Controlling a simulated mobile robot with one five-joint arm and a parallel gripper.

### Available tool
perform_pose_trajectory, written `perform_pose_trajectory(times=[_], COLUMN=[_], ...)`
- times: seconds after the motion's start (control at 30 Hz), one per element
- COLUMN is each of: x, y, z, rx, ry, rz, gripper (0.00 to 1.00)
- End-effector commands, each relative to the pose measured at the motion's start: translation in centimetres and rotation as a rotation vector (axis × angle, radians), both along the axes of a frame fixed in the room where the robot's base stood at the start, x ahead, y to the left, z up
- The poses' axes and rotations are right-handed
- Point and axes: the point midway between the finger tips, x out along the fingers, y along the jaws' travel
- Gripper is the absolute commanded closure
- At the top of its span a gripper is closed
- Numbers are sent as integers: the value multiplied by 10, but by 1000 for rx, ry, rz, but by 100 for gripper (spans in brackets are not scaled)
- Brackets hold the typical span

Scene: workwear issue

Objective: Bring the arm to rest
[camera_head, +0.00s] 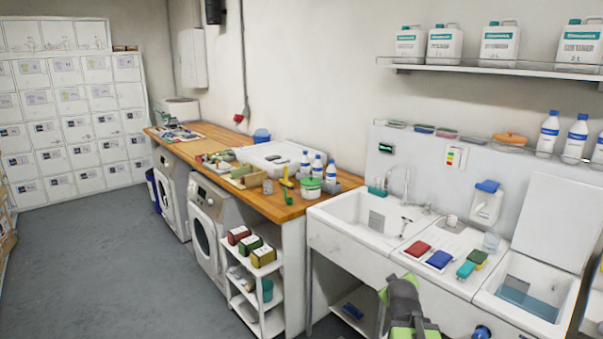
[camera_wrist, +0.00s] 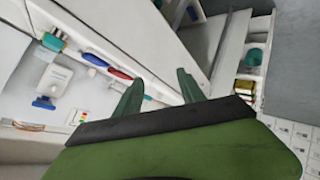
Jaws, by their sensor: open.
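My gripper (camera_wrist: 160,92) shows in the wrist view with its two dark green fingers apart and nothing between them. Beyond the fingers, the white sink unit with its cloths appears tilted, some way off. In the head view, a grey and green part of my arm (camera_head: 405,305) stands at the bottom, in front of the sink unit (camera_head: 365,252). It hides part of the unit's front. I see no contact between the fingers and anything else.
A wooden counter (camera_head: 222,136) with bottles and boxes runs over the washing machines (camera_head: 208,228). A white shelf cart (camera_head: 262,321) stands beside the sink unit. Red and blue cloths (camera_head: 440,259) lie between the basins. Grey floor (camera_head: 95,260) is clear at left, before the lockers (camera_head: 75,123).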

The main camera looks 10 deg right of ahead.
Motion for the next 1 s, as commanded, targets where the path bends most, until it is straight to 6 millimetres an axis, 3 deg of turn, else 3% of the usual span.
perform_pose_trajectory(times=[0.03, 0.13, 0.2, 0.3, 0.33, 0.4, 0.5, 0.6, 0.83, 0.93, 1.0], x=[5, 0, -15, -53, -68, -102, -137, -153, -153, -153, -153], y=[46, 126, 177, 230, 238, 239, 243, 241, 240, 240, 240], z=[-13, -40, -59, -84, -91, -100, -105, -106, -106, -106, -106], rx=[45, 148, 220, 325, 359, 429, 487, 510, 515, 515, 515], ry=[46, 162, 264, 444, 505, 634, 760, 814, 809, 808, 808], rz=[40, 85, 97, 61, 29, -71, -178, -248, -263, -263, -262], gripper=[53, 53, 53, 53, 53, 53, 53, 53, 53, 64, 64])
